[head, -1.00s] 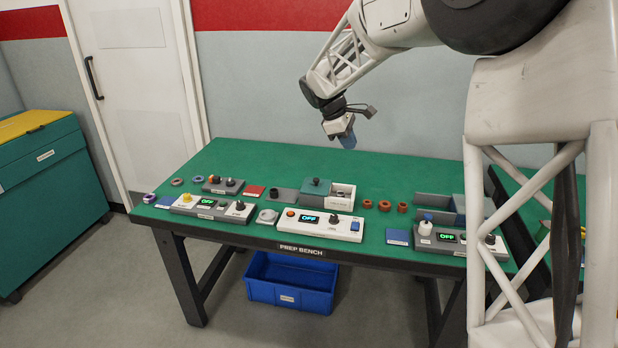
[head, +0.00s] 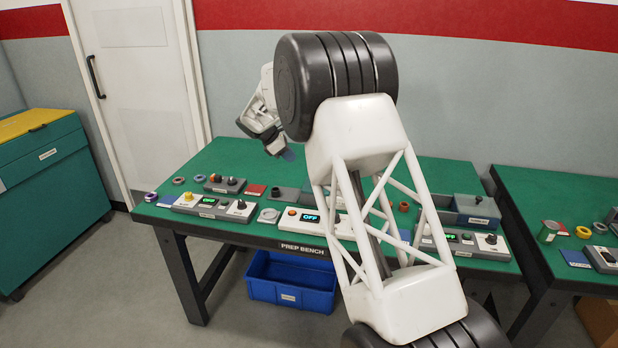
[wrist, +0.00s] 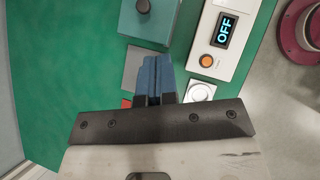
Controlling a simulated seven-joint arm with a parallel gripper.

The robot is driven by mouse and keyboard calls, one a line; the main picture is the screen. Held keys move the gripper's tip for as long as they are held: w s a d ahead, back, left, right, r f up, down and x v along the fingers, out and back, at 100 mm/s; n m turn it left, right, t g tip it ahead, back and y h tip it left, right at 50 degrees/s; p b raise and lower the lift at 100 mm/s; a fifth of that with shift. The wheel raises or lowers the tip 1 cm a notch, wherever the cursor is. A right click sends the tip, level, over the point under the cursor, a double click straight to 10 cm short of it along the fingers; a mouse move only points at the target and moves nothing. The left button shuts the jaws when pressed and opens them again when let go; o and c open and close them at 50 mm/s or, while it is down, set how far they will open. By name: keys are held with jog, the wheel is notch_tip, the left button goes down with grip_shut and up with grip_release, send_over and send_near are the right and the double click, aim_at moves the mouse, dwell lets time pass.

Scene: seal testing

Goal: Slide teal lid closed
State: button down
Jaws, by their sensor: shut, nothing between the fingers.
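The teal lid (wrist: 138,28) shows at the top of the wrist view, a flat teal piece with a black round knob (wrist: 143,6). It is cut off by the frame's top edge, and the open compartments of its box are not in that view. My gripper (head: 288,154) is in the air above the bench. Its blue fingers (wrist: 157,75) are shut together with nothing between them. In the wrist picture the fingertips appear just below the lid's near edge. I cannot tell their height above the bench.
A white control unit (wrist: 241,12) with an OFF display and orange button lies right of the lid. A round white dish (wrist: 201,92) is close by. A grey plate (wrist: 132,60) lies left of the fingers. A blue bin (head: 268,285) stands under the green bench (head: 225,160).

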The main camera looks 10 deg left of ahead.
jog(key=shift+n, duration=0.5)
jog(key=a+f, duration=0.1)
jog(key=w+a+f, duration=0.1)
jog(key=a, duration=0.1)
jog(key=shift+a+f, duration=0.3)
jog(key=shift+f, duration=0.05)
jog(key=shift+d+f, duration=0.1)
send_near(309, 186)
jog(key=x, duration=0.3)
jog(key=d, duration=0.1)
jog(key=w+d+f, duration=0.1)
jog(key=shift+w+d, duration=0.25)
jog(key=shift+d, duration=0.05)
jog(key=shift+w+d, duration=0.3)
jog(key=shift+d, duration=0.3)
jog(key=shift+d, duration=0.1)
